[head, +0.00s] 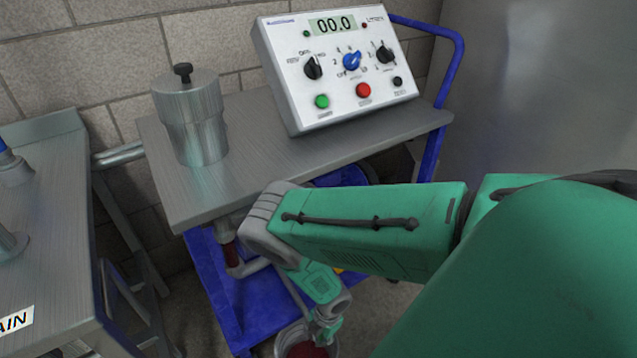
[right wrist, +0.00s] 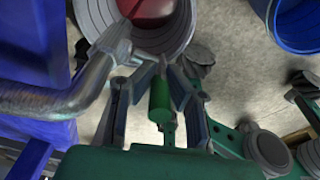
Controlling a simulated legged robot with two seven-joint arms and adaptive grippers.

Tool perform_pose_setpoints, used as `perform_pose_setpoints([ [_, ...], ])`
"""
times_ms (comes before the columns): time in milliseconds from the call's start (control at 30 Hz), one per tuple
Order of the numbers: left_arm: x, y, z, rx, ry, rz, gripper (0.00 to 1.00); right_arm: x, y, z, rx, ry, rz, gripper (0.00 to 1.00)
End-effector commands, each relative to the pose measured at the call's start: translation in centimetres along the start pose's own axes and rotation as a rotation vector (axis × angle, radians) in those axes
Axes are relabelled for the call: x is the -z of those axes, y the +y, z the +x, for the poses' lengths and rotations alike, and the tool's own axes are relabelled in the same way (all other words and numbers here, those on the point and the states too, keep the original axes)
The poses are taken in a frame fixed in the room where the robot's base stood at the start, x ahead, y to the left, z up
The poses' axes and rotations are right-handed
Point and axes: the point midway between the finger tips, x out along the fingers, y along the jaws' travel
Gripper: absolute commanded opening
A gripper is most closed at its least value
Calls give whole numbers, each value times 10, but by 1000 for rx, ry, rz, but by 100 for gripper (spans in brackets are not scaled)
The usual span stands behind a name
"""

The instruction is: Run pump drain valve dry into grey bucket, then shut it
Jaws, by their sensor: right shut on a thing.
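The grey bucket (right wrist: 178,40) stands on the floor with dark red liquid in it; in the head view its rim (head: 281,347) shows at the bottom edge. A bare metal drain pipe (right wrist: 50,101) bends toward the bucket's mouth in the right wrist view. My right gripper (head: 327,320) is low beside the pump cart, at the bucket. In the right wrist view its fingers are shut on a green cylindrical handle (right wrist: 160,101), seemingly the drain valve's. I cannot tell the valve's angle or whether liquid runs. My left gripper is not in view.
The cart's steel top (head: 262,150) carries a metal canister (head: 190,120) and a control box (head: 340,75) reading 00.0. A steel table (head: 45,260) stands at left. A blue bucket (right wrist: 290,25) is on the floor beyond the grey one. My right arm covers the lower right.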

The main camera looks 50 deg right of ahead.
Motion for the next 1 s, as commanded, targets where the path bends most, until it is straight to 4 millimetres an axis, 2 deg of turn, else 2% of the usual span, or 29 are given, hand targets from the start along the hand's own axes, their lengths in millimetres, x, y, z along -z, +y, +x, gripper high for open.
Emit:
perform_pose_setpoints([
  [167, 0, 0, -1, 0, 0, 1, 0, 3, 3, -2, -5, 6, -4, 0],
  [267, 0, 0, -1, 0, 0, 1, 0, 2, 3, -2, -5, 4, -4, 33],
  [300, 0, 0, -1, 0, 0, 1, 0, 2, 3, -2, -4, 3, -4, 35],
  [567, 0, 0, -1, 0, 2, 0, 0, 2, 2, -2, -3, 3, -2, 35],
  [667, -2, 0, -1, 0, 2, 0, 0, 2, 2, -7, -2, 3, -1, 35],
  [767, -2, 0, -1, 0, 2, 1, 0, 1, 3, -21, -3, 1, -1, 35],
  [1000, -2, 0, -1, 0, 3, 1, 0, 2, 4, -73, -3, 1, -2, 35],
])
